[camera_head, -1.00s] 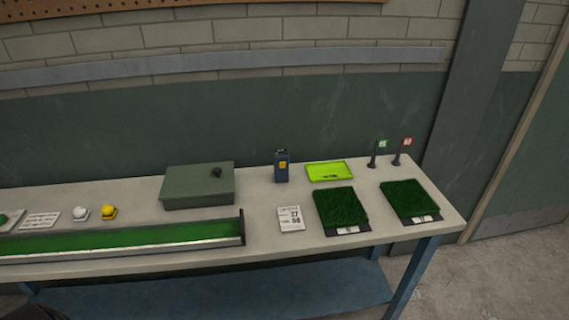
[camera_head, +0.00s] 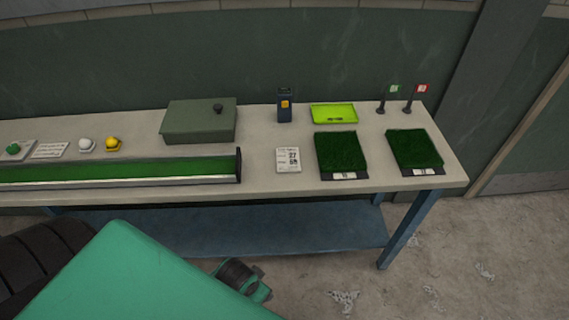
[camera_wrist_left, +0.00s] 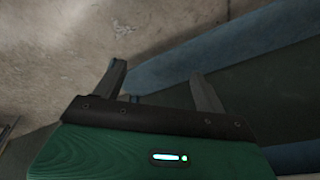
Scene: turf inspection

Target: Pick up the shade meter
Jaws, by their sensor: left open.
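A small upright dark blue device with a yellow patch (camera_head: 285,105), which looks like the shade meter, stands at the back of the bench. It is between the green-grey box and the lime tray, touching neither. My left gripper (camera_wrist_left: 158,72) shows in the left wrist view, open and empty. Its two fingers are apart, over bare floor and a blue surface, and the device is not in that view. A green part of my arm fills the lower left of the head view. My right gripper is not in view.
The bench (camera_head: 260,195) also bears a lidded green-grey box (camera_head: 190,122), a lime tray (camera_head: 334,113), two turf samples (camera_head: 342,152) (camera_head: 414,150), a printed card (camera_head: 288,160), two small flags (camera_head: 394,90) (camera_head: 421,89), a long green channel (camera_head: 120,171) and two balls (camera_head: 86,145) (camera_head: 113,144).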

